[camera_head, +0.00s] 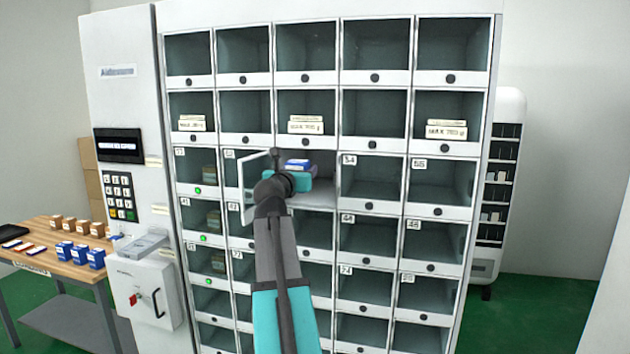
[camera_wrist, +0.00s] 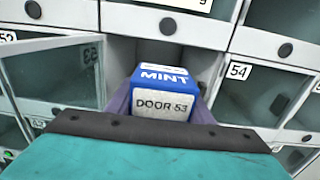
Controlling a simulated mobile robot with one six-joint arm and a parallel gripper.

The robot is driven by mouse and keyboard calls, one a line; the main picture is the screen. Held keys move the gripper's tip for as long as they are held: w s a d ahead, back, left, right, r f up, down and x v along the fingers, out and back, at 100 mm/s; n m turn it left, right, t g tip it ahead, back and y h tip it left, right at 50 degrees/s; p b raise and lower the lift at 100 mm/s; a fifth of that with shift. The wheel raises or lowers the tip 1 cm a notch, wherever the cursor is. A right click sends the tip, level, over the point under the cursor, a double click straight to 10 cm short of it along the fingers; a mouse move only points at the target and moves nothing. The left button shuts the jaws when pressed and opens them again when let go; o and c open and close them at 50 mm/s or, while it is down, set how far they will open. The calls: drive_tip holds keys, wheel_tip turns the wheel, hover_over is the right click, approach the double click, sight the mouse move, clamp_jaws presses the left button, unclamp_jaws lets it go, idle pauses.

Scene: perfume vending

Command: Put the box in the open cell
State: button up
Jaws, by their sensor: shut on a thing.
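The box (camera_wrist: 163,90) is blue with a white top and labels reading MINT and DOOR 53. It also shows in the head view (camera_head: 297,164), partly hidden by my arm. My gripper (camera_wrist: 160,112) is shut on the box, with a finger on each side of it. The open cell (camera_head: 318,195) is in the middle column, between the cells marked 52 and 54. Its glass door (camera_head: 257,186) is swung out to the left and also shows in the wrist view (camera_wrist: 58,78). The box is at the cell's mouth; how far inside it is I cannot tell.
Cell 54 (camera_head: 369,183) is closed just to the right. White boxes (camera_head: 306,125) stand in the cell above. A wooden table (camera_head: 40,240) with blue and brown boxes is at the left, beside the keypad panel (camera_head: 121,196).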

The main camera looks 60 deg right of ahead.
drive_tip(key=shift+f+p+x, duration=0.5)
drive_tip(key=shift+f+x, duration=0.05)
drive_tip(key=shift+x, duration=1.85)
drive_tip(key=shift+f+p+x, duration=0.55)
drive_tip(key=shift+x, duration=1.85)
drive_tip(key=shift+f+p+x, duration=0.5)
drive_tip(key=shift+f+x, duration=0.05)
drive_tip(key=shift+x, duration=1.85)
drive_tip(key=shift+f, duration=0.1)
wheel_tip(320, 180, down, 3)
drive_tip(key=shift+s+r, duration=0.1)
drive_tip(key=shift+r, duration=0.15)
drive_tip(key=shift+d+f+p, duration=0.2)
drive_tip(key=shift+f+p, duration=0.2)
drive_tip(key=shift+f, duration=0.15)
drive_tip(key=shift+f, duration=0.1)
drive_tip(key=o, duration=1.1)
